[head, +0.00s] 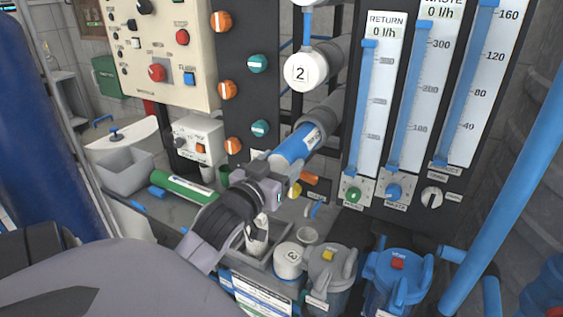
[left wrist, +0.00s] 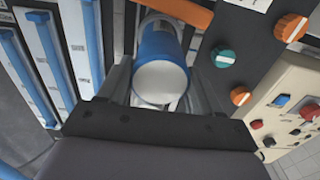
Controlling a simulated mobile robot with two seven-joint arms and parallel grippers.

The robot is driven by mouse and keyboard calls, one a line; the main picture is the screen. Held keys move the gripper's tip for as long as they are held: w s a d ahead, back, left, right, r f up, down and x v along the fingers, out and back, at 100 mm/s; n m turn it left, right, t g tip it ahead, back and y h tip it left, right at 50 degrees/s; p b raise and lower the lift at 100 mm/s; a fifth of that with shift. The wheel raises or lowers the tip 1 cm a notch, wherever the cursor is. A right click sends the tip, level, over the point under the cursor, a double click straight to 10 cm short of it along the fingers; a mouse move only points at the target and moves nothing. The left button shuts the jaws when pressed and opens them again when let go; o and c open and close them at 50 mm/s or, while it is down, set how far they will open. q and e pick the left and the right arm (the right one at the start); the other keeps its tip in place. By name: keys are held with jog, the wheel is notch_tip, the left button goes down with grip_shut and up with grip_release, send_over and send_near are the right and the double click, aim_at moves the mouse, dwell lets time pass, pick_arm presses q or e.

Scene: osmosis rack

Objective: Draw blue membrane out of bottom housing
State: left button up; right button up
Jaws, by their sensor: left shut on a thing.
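The blue membrane (head: 298,146) is a blue cylinder with a white label band. It sticks out of the open end of the grey bottom housing (head: 322,117), and its far part is hidden inside. My left gripper (head: 278,180) is at the membrane's near end, shut on it. In the left wrist view the membrane (left wrist: 163,48) lies between the two fingers, with its round white end face (left wrist: 160,82) toward the camera. The upper housing is closed by a white cap marked 2 (head: 304,70). My right gripper is not in view.
A green cylinder (head: 184,187) lies on the counter beside a grey bin (head: 125,172). A white cap marked 3 (head: 288,261), a grey-lidded filter (head: 331,267) and a blue-lidded filter (head: 398,270) stand below the housing. Flow gauges (head: 413,100) rise at right, a control panel (head: 150,45) at left.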

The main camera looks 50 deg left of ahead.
pick_arm(q)
jog(key=o, duration=1.3)
jog(key=shift+f, duration=0.15)
jog(key=shift+s+d, duration=0.2)
jog(key=shift+s, duration=0.4)
jog(key=b+v, duration=0.1)
jog(key=v, duration=0.3)
jog(key=shift+s+r+p, duration=0.2)
jog(key=shift+s+p, duration=0.05)
jog(key=shift+p, duration=0.3)
jog(key=shift+p+v, duration=0.45)
jog(key=shift+v, duration=0.35)
jog(key=shift+d+f, duration=0.1)
jog(key=shift+f, duration=0.05)
